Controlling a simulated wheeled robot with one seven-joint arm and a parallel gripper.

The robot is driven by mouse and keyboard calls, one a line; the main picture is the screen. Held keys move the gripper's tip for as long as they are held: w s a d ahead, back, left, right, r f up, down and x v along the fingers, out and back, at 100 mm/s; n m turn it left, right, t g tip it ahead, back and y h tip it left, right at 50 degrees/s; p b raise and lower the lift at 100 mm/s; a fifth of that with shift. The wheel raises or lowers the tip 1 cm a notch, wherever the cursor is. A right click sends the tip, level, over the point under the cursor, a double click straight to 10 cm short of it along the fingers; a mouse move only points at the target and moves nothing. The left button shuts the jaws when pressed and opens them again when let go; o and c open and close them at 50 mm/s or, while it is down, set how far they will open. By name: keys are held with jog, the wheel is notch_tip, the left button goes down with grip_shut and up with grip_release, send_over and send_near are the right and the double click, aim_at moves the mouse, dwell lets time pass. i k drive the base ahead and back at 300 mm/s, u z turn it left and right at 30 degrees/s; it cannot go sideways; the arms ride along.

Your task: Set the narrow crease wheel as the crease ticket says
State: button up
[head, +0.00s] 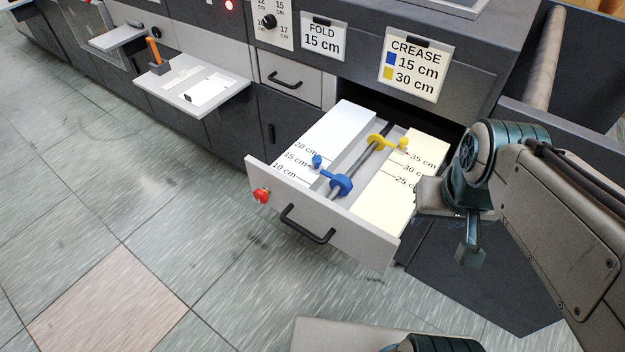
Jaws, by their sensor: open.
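The crease ticket (415,69) reads CREASE, with a blue square by 15 cm and a yellow square by 30 cm. Below it, an open drawer (372,252) holds a dark rod (362,158) carrying a blue wheel (341,185) and a yellow wheel (377,141). The blue wheel's arm ends beside the left scale (10, 15, 20 cm), seemingly between the 15 and 20 marks. The yellow arm ends by the right scale (25, 30, 35 cm), near the 35 mark. My gripper (449,225) is open and empty by the drawer's right side; contact is unclear.
The drawer front has a black handle (307,224) and a red knob (262,195). A FOLD 15 cm ticket (322,38) hangs left of the crease ticket. A grey shelf (225,92) juts out further left. The tiled floor in front is clear.

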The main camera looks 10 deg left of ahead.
aim_at(401, 148)
jog(key=u, duration=0.55)
jog(key=k, duration=1.35)
jog(key=i, duration=0.55)
jog(key=z, duration=0.7)
jog(key=i, duration=1.05)
jog(key=u, duration=0.45)
